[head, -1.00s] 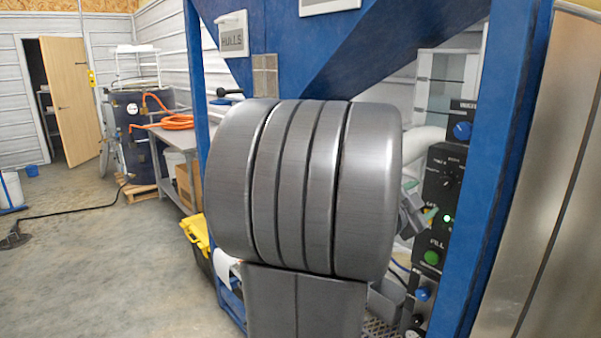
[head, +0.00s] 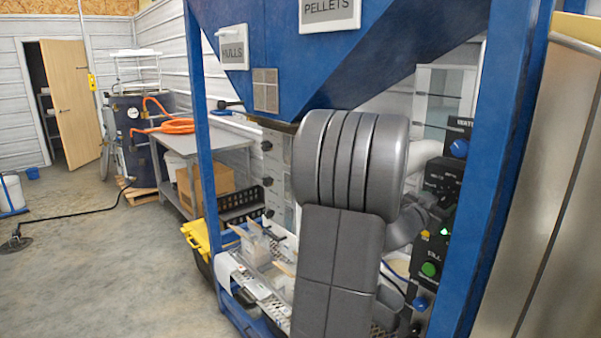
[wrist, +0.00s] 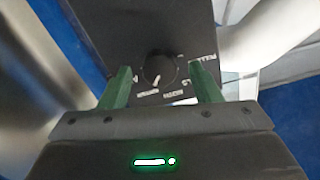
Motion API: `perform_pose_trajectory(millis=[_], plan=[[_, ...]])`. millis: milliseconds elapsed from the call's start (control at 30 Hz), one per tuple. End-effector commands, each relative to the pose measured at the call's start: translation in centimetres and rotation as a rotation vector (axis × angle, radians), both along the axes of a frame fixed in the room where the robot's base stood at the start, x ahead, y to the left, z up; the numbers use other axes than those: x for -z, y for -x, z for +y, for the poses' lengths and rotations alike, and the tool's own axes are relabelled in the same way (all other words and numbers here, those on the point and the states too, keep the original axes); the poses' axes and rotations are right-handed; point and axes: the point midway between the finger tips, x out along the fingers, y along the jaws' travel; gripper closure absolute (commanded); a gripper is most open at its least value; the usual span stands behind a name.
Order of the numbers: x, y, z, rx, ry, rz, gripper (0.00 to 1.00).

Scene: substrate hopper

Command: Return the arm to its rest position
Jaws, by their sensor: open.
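My gripper (wrist: 161,70) has its two green fingers spread apart with nothing between them. In the wrist view it faces a black control panel (wrist: 120,20) with a round black knob (wrist: 159,69) beyond the fingertips. The knob appears framed between the fingers, apart from them. In the head view my grey arm fills the middle, bent in front of the blue hopper frame. The gripper end lies at the right, beside the panel, and is mostly hidden by my arm.
The blue hopper (head: 290,60) hangs above my arm; its blue post (head: 505,170) stands close on the right. A green button (head: 430,269) and a blue knob (head: 459,148) are on the panels. A grey bench (head: 180,142) stands left. Floor (head: 110,260) at the left is mostly clear.

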Motion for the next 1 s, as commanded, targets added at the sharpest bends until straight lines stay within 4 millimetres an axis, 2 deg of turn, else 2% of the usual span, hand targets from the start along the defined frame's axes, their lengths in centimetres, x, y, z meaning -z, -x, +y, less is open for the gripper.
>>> perform_pose_trajectory(millis=[200, 500, 700, 1000], plan=[[-0.3, 0.0, 0.1, -0.001, 0.153, 0.182, 0.43], [0.0, 3.7, 4.6, -0.003, 0.146, 0.167, 0.43], [0.0, 5.8, 6.9, -0.002, 0.145, 0.166, 0.43], [0.0, 7.1, 8.4, 0.0, 0.144, 0.169, 0.43]])
